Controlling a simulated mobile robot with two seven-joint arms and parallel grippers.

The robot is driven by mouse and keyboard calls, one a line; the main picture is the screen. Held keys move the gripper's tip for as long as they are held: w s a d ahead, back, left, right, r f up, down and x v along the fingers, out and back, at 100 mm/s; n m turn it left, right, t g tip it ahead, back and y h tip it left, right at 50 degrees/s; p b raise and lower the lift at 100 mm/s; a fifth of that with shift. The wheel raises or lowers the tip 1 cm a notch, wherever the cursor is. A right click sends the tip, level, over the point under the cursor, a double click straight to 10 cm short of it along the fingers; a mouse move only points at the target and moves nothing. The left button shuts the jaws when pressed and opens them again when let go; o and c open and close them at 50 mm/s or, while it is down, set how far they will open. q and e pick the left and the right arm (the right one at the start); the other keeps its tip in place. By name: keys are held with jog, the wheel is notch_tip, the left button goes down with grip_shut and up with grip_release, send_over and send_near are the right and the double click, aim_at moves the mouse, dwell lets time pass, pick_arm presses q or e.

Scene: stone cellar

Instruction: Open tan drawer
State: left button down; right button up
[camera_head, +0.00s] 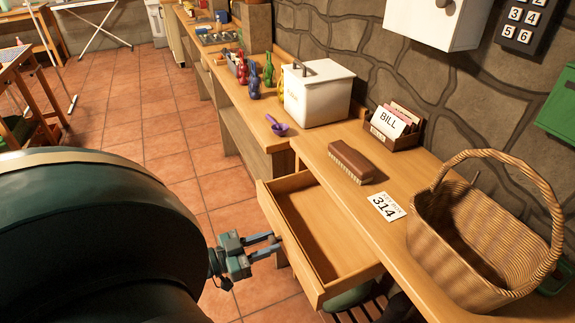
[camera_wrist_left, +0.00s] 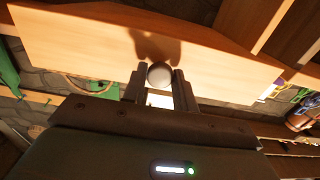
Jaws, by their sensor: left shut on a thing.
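The tan drawer (camera_head: 291,267) stands pulled out from under the wooden counter in the head view, and its inside looks empty. Its front panel (camera_wrist_left: 95,45) fills the upper part of the left wrist view. My left gripper (camera_head: 272,243) is at the outer face of the drawer front. In the left wrist view its two fingers sit on either side of a round pale knob (camera_wrist_left: 160,75) and are shut on it. My right gripper is not in view.
On the counter (camera_head: 328,195) are a brush (camera_head: 356,162), a "314" card (camera_head: 387,206), a wicker basket (camera_head: 450,235), a bill holder (camera_head: 391,128) and a white box (camera_head: 316,97). Tiled floor (camera_head: 155,110) lies open left of the drawer.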

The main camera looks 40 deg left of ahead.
pick_arm(q)
jog(key=shift+v, duration=0.8)
jog(key=c, duration=1.1)
grip_release()
jog(key=b+v, duration=0.1)
jog(key=v, duration=1.2)
